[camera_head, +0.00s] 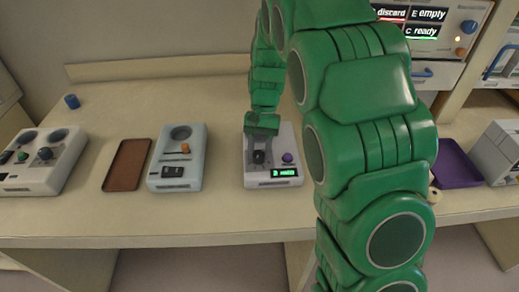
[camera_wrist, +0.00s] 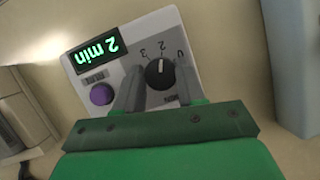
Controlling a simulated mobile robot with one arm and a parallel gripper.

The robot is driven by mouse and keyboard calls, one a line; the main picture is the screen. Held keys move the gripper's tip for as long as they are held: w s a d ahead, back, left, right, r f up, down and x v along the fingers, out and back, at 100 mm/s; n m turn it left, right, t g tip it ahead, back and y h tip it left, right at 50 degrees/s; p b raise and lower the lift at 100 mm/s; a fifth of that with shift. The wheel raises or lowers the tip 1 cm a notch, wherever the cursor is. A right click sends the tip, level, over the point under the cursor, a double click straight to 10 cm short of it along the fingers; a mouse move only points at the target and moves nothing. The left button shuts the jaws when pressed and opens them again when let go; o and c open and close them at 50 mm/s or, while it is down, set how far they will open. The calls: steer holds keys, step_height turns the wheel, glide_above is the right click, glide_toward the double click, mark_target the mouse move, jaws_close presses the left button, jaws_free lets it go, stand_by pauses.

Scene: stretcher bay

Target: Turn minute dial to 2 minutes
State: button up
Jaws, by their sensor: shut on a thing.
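The minute dial (camera_wrist: 159,74) is a round black knob on a white timer box (camera_head: 273,172). Its white pointer mark points toward the printed 2, with 3 and 0 printed on either side. The box's green display (camera_wrist: 97,49) appears upside down in the wrist view and reads "2 min"; in the head view its text is too small to read surely. My gripper (camera_wrist: 159,88) is shut on the dial, one grey finger on each side. In the head view my gripper (camera_head: 259,150) comes down onto the box from behind.
A purple knob (camera_wrist: 101,94) sits beside the dial. A pale blue device (camera_head: 176,157), brown tray (camera_head: 127,165) and grey panel with knobs (camera_head: 40,160) stand to the left. A purple tray (camera_head: 459,164) lies to the right. Counter between the boxes is clear.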

steer(key=o, duration=1)
steer(key=shift+o, duration=0.2)
steer(key=shift+r, duration=0.1)
steer(key=v, duration=0.6)
steer(key=shift+w+r, duration=0.15)
steer(key=shift+w, duration=0.05)
steer(key=shift+w+d+r, duration=0.1)
steer(key=shift+w+r, duration=0.05)
steer(key=shift+r, duration=0.45)
